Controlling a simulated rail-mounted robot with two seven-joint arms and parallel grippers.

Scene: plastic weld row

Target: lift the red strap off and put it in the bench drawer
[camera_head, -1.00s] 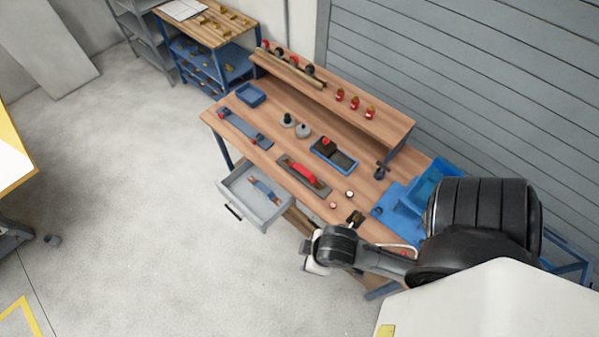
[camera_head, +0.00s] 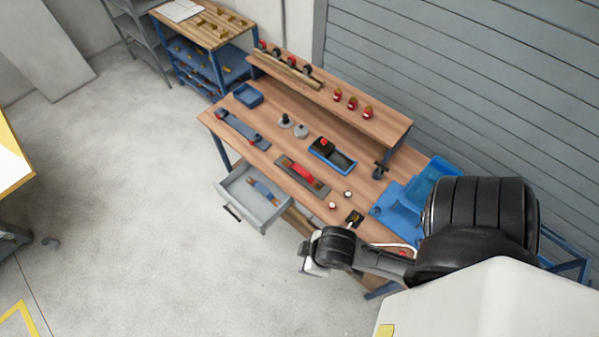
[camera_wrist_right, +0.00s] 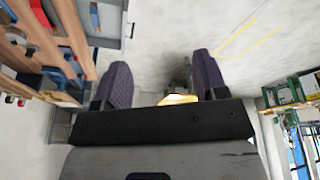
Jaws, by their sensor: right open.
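The red strap (camera_head: 301,172) lies arched across a flat dark plate (camera_head: 319,188) near the front edge of the workbench. The bench drawer (camera_head: 270,219) is pulled out below the front edge. A blue piece with brown ends (camera_head: 263,190) lies in it. My right arm comes in from the right, with its wrist beyond the bench's front right part, right of the drawer and apart from the strap. In the right wrist view my right gripper (camera_wrist_right: 164,82) is open, with nothing between its fingers. My left gripper is not in view.
On the bench are a long blue-grey plate (camera_head: 242,130), a blue tray (camera_head: 248,95), a black block with a red knob in a blue holder (camera_head: 332,155), and blue bins (camera_head: 402,205). A raised shelf (camera_head: 345,107) runs along the back. The floor left of the drawer is clear.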

